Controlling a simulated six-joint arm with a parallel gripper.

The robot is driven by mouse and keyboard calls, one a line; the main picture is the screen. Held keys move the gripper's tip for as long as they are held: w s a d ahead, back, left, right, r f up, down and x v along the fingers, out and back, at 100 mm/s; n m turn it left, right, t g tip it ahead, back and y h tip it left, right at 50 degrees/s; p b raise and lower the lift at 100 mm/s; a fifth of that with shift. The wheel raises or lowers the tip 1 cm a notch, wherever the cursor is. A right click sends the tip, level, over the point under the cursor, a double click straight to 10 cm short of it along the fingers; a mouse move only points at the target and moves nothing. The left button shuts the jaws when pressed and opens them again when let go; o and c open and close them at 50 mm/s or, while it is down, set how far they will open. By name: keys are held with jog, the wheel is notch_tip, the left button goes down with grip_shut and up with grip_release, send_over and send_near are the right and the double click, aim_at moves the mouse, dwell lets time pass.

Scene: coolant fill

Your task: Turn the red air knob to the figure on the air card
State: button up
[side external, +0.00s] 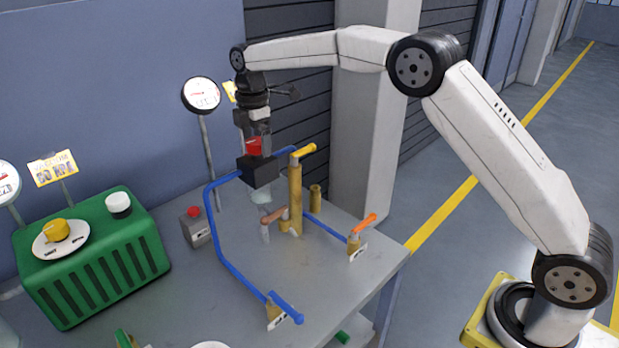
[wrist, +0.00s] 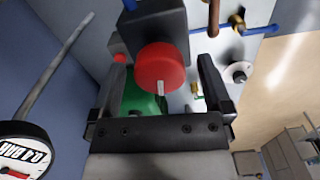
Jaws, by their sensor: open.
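The red air knob (wrist: 160,67) sits on a dark block (wrist: 160,28) and has a white mark that points down in the wrist view. My gripper (wrist: 162,62) is open, with one finger on each side of the knob and a gap showing at both. In the side view my gripper (side external: 257,138) points down over the red knob (side external: 254,147) on the dark block. A yellow card (side external: 230,91), probably the air card, is partly hidden behind my wrist, and its figure is unreadable. A round gauge (wrist: 22,150) is cut off at the wrist view's left edge.
Blue pipes (side external: 222,235) and a brass post (side external: 296,195) with a yellow handle stand close to the block. A grey box with a red button (side external: 194,212) is to the left. A green unit (side external: 95,270) with a yellow knob stands further left.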

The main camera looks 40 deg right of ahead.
jog(key=c, duration=1.3)
jog(key=shift+o, duration=0.2)
jog(key=shift+m, duration=0.4)
jog(key=m, duration=1.1)
jog(key=shift+r+m, duration=0.1)
jog(key=shift+m, duration=0.2)
jog(key=m, duration=1.1)
jog(key=shift+a, duration=0.1)
jog(key=shift+m, duration=0.3)
